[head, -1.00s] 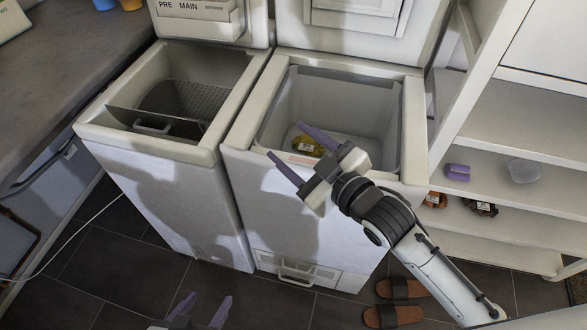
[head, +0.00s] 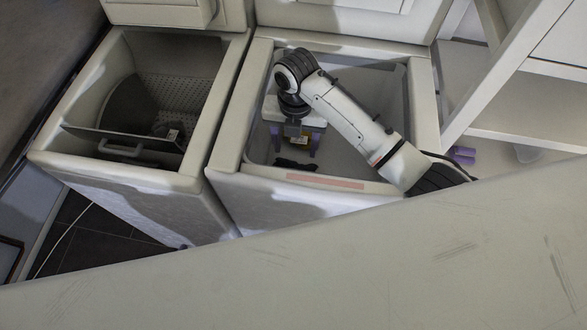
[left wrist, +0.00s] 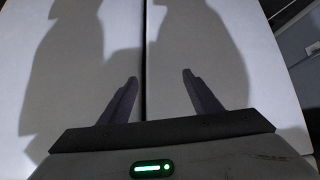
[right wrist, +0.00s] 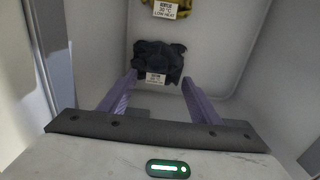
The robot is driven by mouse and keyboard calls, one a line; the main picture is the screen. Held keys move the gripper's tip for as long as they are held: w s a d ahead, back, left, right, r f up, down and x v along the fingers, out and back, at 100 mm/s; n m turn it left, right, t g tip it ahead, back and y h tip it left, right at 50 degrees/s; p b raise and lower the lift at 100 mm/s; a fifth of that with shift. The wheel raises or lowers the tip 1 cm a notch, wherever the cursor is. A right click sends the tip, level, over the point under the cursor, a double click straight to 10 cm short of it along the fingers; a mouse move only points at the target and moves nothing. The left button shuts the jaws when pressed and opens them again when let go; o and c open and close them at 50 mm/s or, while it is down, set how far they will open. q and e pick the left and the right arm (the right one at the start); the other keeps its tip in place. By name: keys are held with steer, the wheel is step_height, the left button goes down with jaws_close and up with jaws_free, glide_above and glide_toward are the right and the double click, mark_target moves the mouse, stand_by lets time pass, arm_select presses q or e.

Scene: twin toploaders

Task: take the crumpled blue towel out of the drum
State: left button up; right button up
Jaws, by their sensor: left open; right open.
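A dark, navy-looking crumpled cloth with a white tag (right wrist: 158,58) lies in the right machine's tub, in the upper middle of the right wrist view. It also shows in the head view (head: 297,165), low in the tub near the front wall. My right gripper (right wrist: 160,82) is open and empty, its fingers pointing down inside the tub in the head view (head: 294,148). The cloth lies beyond the fingertips, near the space between them; I cannot tell whether they touch. My left gripper (left wrist: 160,77) is open and empty, facing the white machine fronts.
A yellow tagged item (right wrist: 170,8) lies beyond the dark cloth. The right machine's rim (head: 225,150) surrounds my arm. The left machine's drum (head: 180,95) holds a dark tagged item (head: 168,130). A pale surface fills the head view's foreground.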

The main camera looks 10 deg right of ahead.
mark_target(293, 165)
steer(key=f, duration=0.4)
steer(key=shift+s+a, duration=0.1)
steer(key=shift+s, duration=0.15)
steer(key=f, duration=0.2)
steer(key=f+b, duration=0.1)
steer(key=f, duration=0.2)
steer(key=shift+w+a+f, duration=0.2)
steer(key=shift+w+f, duration=0.1)
steer(key=shift+f, duration=0.1)
arm_select(q)
steer(key=shift+s+f, duration=0.2)
steer(key=shift+f, duration=0.25)
steer(key=shift+s+f, duration=0.2)
steer(key=shift+f, duration=0.25)
arm_select(e)
steer(key=shift+c, duration=1.1)
jaws_close()
